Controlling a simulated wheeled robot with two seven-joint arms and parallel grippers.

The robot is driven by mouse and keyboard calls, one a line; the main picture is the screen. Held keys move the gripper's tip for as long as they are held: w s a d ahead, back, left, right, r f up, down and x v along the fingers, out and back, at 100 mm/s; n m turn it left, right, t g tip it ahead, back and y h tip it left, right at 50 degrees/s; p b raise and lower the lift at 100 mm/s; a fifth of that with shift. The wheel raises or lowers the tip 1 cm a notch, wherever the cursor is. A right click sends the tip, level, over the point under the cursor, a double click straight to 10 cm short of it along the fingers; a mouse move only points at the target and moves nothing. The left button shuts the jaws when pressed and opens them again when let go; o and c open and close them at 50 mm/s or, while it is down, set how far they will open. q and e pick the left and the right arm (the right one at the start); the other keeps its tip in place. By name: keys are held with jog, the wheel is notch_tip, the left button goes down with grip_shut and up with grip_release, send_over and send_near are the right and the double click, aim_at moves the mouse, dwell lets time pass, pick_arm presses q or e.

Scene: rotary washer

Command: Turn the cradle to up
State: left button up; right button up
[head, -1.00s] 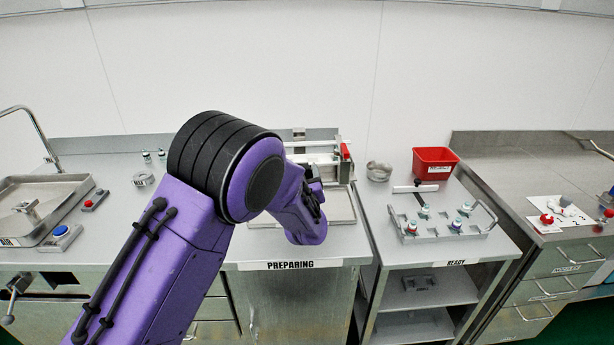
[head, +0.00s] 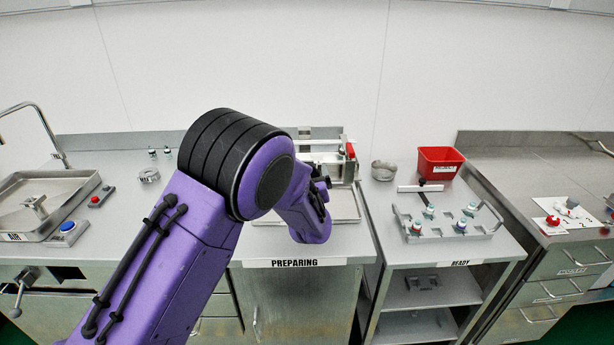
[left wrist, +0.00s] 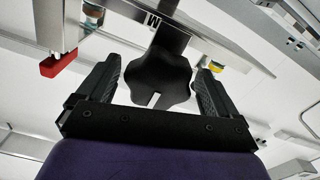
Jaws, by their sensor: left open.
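My left arm comes in from the left in the head view and covers much of the rotary washer (head: 331,150) at the back of the PREPARING counter. The washer shows metal bars and a red end piece (head: 350,150). In the left wrist view, my left gripper (left wrist: 157,70) is open, with one finger on each side of a black lobed knob (left wrist: 155,88). I cannot tell whether the fingers touch it. Which way the cradle faces is unclear. My right gripper is out of view.
A sink (head: 45,205) and red and blue buttons (head: 68,226) are at the left. On the READY stand, a metal rack (head: 455,232) holds several vials, near a red bin (head: 439,163) and a round dish (head: 383,171). Another steel counter (head: 530,170) stands at the right.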

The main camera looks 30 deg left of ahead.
pick_arm(q)
jog(key=b+v, duration=0.2)
jog(key=v, duration=0.8)
jog(key=shift+s+b, duration=0.2)
jog(key=shift+b, duration=0.2)
jog(key=shift+d, duration=0.15)
jog(key=s+f+m+g+h, duration=0.1)
jog(key=s+f+g+h, duration=0.1)
jog(key=s+f, duration=0.5)
jog(key=s+f+g+h, duration=0.2)
jog(key=f, duration=0.8)
jog(key=s+f+m+g+h, duration=0.1)
jog(key=s+f+g+h, duration=0.1)
jog(key=s+f, duration=0.5)
jog(key=s+f+g, duration=0.3)
jog(key=s+f, duration=0.4)
jog(key=s, duration=0.2)
jog(key=s+f+g+b, duration=0.1)
jog(key=s+f+g, duration=0.2)
jog(key=s+f, duration=0.4)
jog(key=s+a, duration=0.1)
jog(key=s, duration=0.2)
jog(key=shift+f, duration=0.3)
jog(key=shift+w, duration=0.1)
